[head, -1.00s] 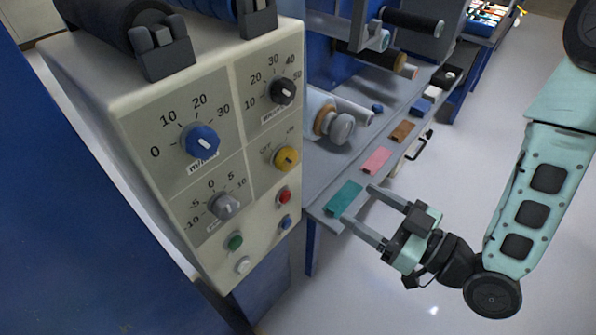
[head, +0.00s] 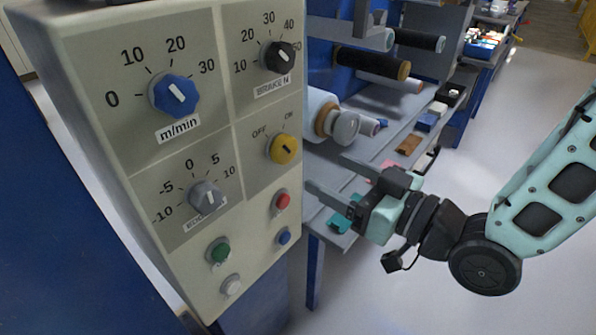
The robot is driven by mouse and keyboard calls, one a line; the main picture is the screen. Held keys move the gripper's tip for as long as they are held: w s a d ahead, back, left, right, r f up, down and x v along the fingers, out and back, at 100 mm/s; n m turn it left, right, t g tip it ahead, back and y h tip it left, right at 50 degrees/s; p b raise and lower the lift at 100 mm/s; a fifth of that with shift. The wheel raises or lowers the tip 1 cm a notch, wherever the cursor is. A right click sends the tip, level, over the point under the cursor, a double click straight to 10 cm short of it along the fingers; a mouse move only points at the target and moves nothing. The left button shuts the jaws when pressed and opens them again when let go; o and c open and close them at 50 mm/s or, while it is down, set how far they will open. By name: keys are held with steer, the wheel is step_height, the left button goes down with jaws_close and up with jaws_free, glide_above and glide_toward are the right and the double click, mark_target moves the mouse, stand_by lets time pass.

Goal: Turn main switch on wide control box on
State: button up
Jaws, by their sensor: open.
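The wide control box (head: 150,225) fills the left of the head view, with its panel facing me. The yellow main switch (head: 284,149), marked OFF and ON, sits on the panel's right side; its dark pointer line is tilted, and I cannot tell for sure which mark it is at. My gripper (head: 325,172) is open and empty, just right of the panel. Its fingers point left toward the panel, a little right of and below the yellow switch, seemingly not touching it.
The panel also has a blue knob (head: 174,96), a black knob (head: 280,55), a grey knob (head: 206,196), a red button (head: 281,201) and a green button (head: 218,251). Behind my gripper is a grey bench (head: 395,150) with rollers. Open floor (head: 490,150) lies right.

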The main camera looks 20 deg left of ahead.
mark_target(290, 152)
steer(key=x, duration=0.8)
steer(key=shift+c, duration=0.3)
steer(key=c, duration=0.9)
